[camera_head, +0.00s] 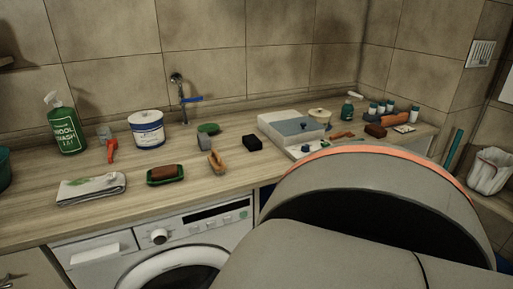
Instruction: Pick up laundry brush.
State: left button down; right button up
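I cannot tell for sure which item is the laundry brush. A brown oblong block with a green base or dish (165,174) lies near the counter's front edge, left of centre. A tan, wooden-looking item (217,163) stands to its right, and a dark block (252,143) lies further right. A red-handled tool (112,150) lies at the left, partly beside a grey piece. Neither gripper is in view. A large grey arm part of mine with an orange band fills the lower right and hides the counter's front there.
A white-grey box (292,128) and several small bottles are at right. A washing machine (160,250) is below.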

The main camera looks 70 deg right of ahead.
aim_at(215, 159)
jog(key=z, duration=1.8)
